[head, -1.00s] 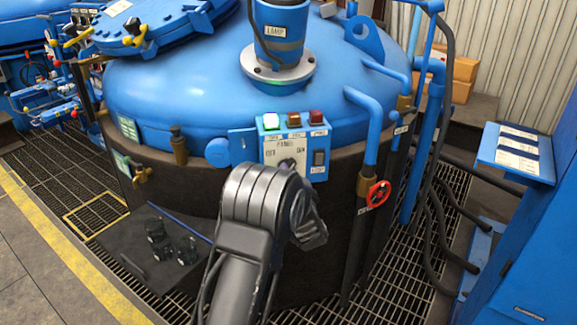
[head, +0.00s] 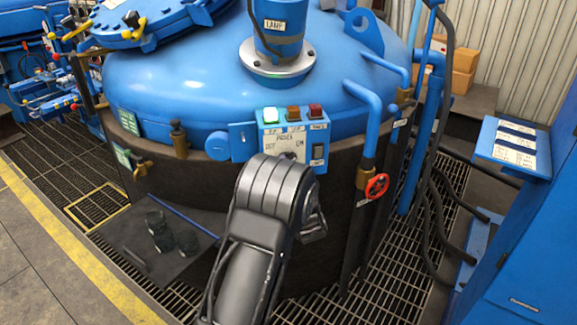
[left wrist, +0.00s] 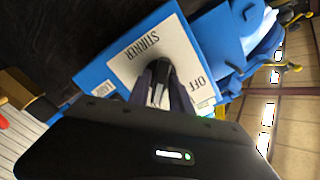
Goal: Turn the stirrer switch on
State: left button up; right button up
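The blue control panel (head: 270,143) is on the side of the big blue furnace vessel. In the left wrist view its white plate (left wrist: 124,70) reads STIRRER and OFF. The stirrer switch, a dark knob (left wrist: 160,72), is on this plate, partly hidden by my fingers. My left gripper (left wrist: 161,85) is at the plate with a finger on either side of the knob. I cannot tell whether the fingers press on it, nor which way the knob points. My right gripper is not in view.
Green (head: 269,115), amber (head: 292,114) and red (head: 315,112) lamps top the panel; the green looks lit. A black rocker switch (head: 318,152) is at its right. A blue pipe with a red valve wheel (head: 377,186) stands to the right. A dark shelf (head: 140,235) is at lower left.

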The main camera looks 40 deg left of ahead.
pick_arm(q)
jog(key=shift+o, duration=1.1)
jog(key=v, duration=0.7)
jog(key=shift+s+d, duration=0.25)
jog(key=shift+d, duration=0.05)
